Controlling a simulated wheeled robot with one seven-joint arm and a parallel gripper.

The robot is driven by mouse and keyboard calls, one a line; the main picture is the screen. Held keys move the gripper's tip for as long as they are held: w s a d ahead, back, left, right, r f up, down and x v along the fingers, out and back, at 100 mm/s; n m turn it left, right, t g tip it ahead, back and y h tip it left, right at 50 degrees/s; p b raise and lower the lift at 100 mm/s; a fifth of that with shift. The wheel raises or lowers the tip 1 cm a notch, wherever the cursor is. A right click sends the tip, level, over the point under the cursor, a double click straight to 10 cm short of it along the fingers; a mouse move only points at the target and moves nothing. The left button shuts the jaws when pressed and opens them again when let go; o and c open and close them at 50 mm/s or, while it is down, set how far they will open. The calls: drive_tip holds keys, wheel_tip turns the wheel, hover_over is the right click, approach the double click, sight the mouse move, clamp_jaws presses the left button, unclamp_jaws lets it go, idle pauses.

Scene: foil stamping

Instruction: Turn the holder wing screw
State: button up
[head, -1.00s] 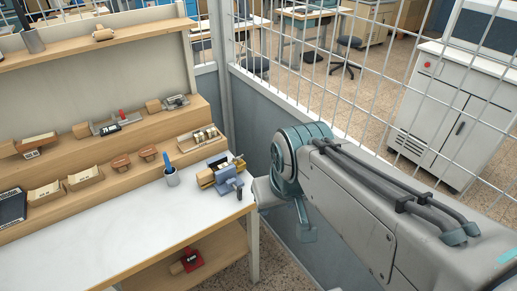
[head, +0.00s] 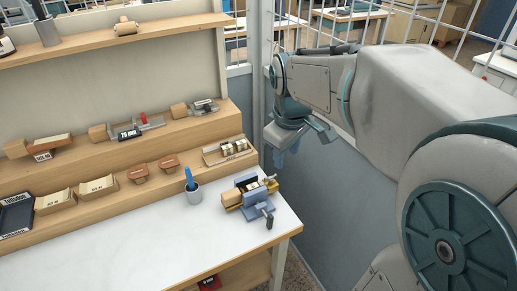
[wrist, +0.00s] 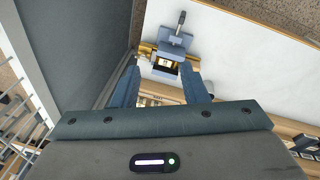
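A brass type holder with a wooden handle (head: 231,198) sits in a small blue vise (head: 258,203) at the right end of the white table. A small brass piece (head: 270,182) sticks out at the holder's right end; I cannot make out whether it is the wing screw. My gripper (head: 287,150) hangs above and behind the vise, past the table's right edge, touching nothing. In the wrist view its two blue fingers (wrist: 160,85) are spread apart and empty, with the vise (wrist: 172,48) and the holder (wrist: 166,63) beyond the fingertips.
A cup with a blue tool (head: 193,194) stands left of the vise. A wooden tray of brass pieces (head: 228,150) sits behind it on the stepped shelf. A grey panel and wire fence close off the right side. The front of the tabletop (head: 120,245) is clear.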

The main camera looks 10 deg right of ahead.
sight(271, 179)
drive_tip(key=w+f+n+g+b, duration=0.1)
drive_tip(key=w+f+n+b, duration=0.1)
drive_tip(key=w+f+n, duration=0.45)
drive_tip(key=w+f+n+g+b, duration=0.1)
drive_tip(key=w+f+n+b, duration=0.15)
drive_tip(key=w, duration=0.65)
drive_tip(key=shift+y, duration=0.3)
drive_tip(key=f+p, duration=0.1)
drive_tip(key=f, duration=1.2)
drive_tip(key=shift+d+f+p, duration=0.2)
drive_tip(key=shift+f+p, duration=0.15)
drive_tip(key=shift+f, duration=0.05)
clamp_jaws()
